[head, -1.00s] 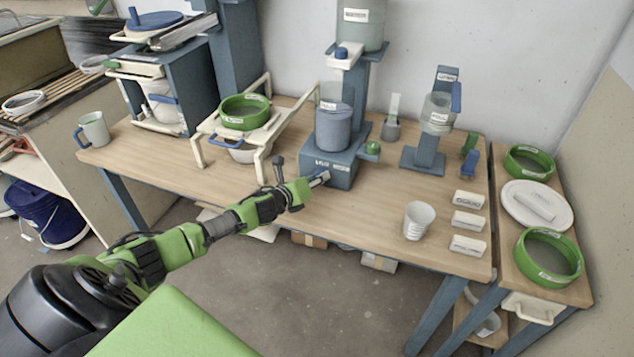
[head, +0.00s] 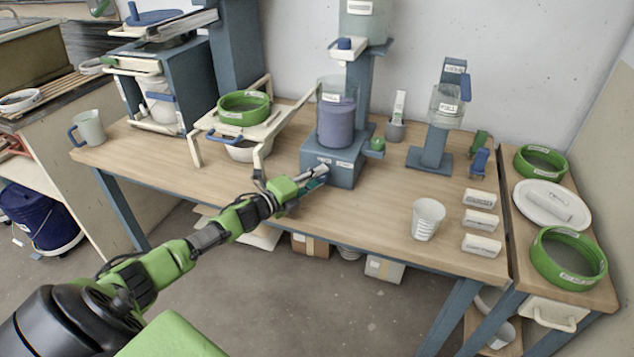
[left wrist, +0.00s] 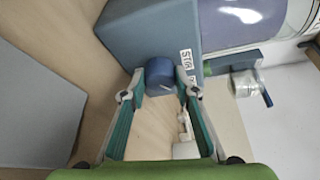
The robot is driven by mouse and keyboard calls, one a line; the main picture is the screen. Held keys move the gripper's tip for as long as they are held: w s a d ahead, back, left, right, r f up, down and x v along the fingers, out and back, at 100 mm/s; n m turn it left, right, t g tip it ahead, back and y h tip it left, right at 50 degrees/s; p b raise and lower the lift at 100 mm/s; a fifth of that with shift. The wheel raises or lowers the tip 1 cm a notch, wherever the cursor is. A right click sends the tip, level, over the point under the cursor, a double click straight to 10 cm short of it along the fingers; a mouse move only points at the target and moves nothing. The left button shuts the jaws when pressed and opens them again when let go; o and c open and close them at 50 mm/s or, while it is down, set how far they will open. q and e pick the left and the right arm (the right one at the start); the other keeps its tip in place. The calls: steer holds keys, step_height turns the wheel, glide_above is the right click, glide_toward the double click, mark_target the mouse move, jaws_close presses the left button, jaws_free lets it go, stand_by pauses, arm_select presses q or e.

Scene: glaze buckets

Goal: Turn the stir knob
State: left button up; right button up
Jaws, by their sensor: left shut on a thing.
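The stir knob (left wrist: 158,74) is a short blue cylinder with a pale line on its face, on the front of a blue-grey stirrer base (head: 335,158). A "STIR" label (left wrist: 187,62) is beside it in the left wrist view. My left gripper (left wrist: 160,82) is shut on the knob, one fingertip on each side. In the head view my left gripper (head: 318,175) reaches the front of the base and the knob is hard to make out there. A clear jar with violet liquid (head: 337,122) stands on the base. My right gripper is not in view.
A white cup (head: 428,219) and several white labelled blocks (head: 480,221) stand to the right on the wooden table (head: 375,215). A stand with a small jar (head: 446,103) is behind. Green-rimmed sieves (head: 568,257) are at far right. Table front is mostly clear.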

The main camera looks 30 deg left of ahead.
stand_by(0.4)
arm_select(q)
steer(key=o, duration=1.1)
steer(key=v, duration=1.2)
steer(key=shift+f, duration=0.1)
